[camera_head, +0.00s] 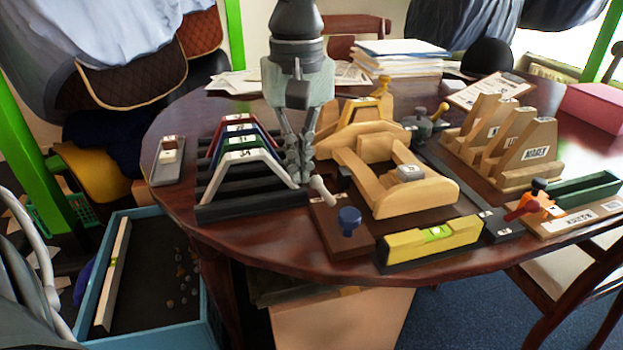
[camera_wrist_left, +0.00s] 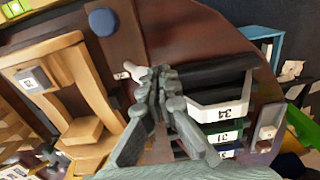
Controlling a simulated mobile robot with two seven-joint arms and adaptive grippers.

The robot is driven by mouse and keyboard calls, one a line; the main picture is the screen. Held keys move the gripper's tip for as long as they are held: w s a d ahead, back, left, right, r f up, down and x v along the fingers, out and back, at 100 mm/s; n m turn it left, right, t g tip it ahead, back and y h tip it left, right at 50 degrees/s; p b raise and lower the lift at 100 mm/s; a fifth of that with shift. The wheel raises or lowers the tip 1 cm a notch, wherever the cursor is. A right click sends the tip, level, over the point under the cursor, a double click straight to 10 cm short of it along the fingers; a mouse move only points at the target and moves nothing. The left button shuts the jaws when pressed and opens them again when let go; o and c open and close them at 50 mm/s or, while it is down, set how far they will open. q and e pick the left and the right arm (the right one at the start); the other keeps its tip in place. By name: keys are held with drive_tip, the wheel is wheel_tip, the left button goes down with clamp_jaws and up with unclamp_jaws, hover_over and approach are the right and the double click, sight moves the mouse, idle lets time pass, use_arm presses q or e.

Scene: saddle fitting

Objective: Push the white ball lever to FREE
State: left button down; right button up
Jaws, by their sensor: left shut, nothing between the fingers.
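The white ball lever (camera_head: 322,190) stands at the left end of the dark board that carries the wooden saddle frame (camera_head: 425,195). In the left wrist view the white lever (camera_wrist_left: 132,71) shows just beside the fingertips. My left gripper (camera_head: 302,178) points down with its fingers together and empty. Its tips are close to the lever, on its left in the head view; I cannot tell whether they touch. The FREE marking is too small to read. My right gripper is in neither view.
A blue knob (camera_head: 349,218) and a yellow level (camera_head: 430,242) stand at the table's front edge. Numbered arches (camera_head: 245,160) in a black rack stand close on the left. Wooden stands (camera_head: 505,145) and an orange-handled clamp (camera_head: 528,208) are on the right.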

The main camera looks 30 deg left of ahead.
use_arm(q)
drive_tip(key=shift+f+b, duration=1.05)
drive_tip(key=shift+f, duration=0.1)
drive_tip(key=shift+w+d, duration=0.15)
drive_tip(key=shift+w, duration=0.05)
idle(0.3)
drive_tip(key=shift+w+d, duration=1.05)
drive_tip(key=shift+w, duration=0.2)
drive_tip(key=shift+s, duration=0.1)
drive_tip(key=shift+s+a, duration=0.4)
drive_tip(key=shift+r+p, duration=2.15)
drive_tip(key=shift+r, duration=1.4)
